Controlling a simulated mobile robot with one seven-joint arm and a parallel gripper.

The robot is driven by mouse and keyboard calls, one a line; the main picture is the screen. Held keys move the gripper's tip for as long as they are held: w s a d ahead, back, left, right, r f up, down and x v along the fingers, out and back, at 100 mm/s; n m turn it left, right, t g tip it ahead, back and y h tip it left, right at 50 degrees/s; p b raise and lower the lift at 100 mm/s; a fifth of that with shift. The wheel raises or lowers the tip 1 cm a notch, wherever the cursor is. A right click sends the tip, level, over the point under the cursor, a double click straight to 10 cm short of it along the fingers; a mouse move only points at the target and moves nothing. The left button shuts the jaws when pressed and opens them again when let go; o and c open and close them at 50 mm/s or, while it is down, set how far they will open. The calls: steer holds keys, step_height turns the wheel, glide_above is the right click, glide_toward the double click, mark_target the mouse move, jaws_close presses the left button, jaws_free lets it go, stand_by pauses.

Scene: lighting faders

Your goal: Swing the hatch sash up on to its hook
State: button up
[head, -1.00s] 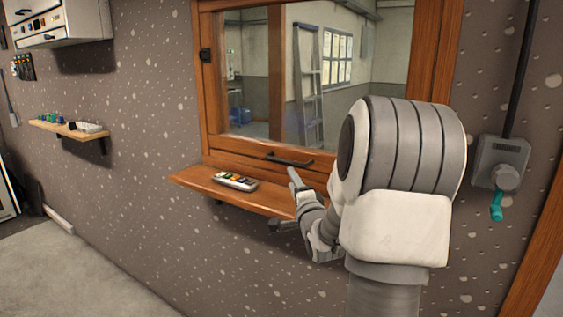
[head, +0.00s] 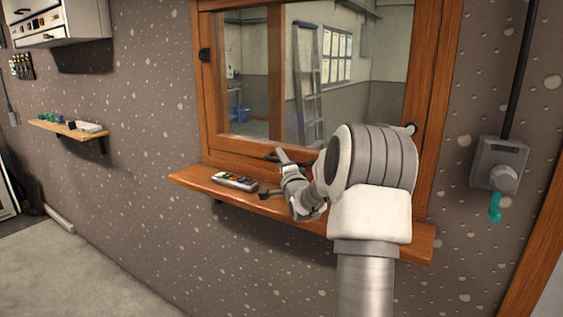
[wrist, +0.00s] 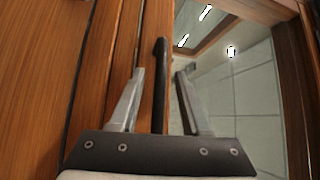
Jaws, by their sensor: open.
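The hatch sash is a wood-framed pane; its bottom rail (head: 235,158) is down in the wooden frame, just above the shelf. A dark bar handle (head: 262,157) runs along that rail, partly hidden by my gripper in the head view. My gripper (head: 273,173) is open at the rail. In the wrist view the dark handle (wrist: 160,100) lies between the two spread fingers, with gaps on both sides, so I see no grip on it. A black fitting (head: 205,55) sits on the frame's left side; I cannot tell if it is the hook.
A wooden shelf (head: 225,195) juts out below the hatch, close under my gripper. A smaller shelf (head: 65,130) is at far left.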

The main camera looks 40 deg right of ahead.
jaws_close()
stand_by(1.4)
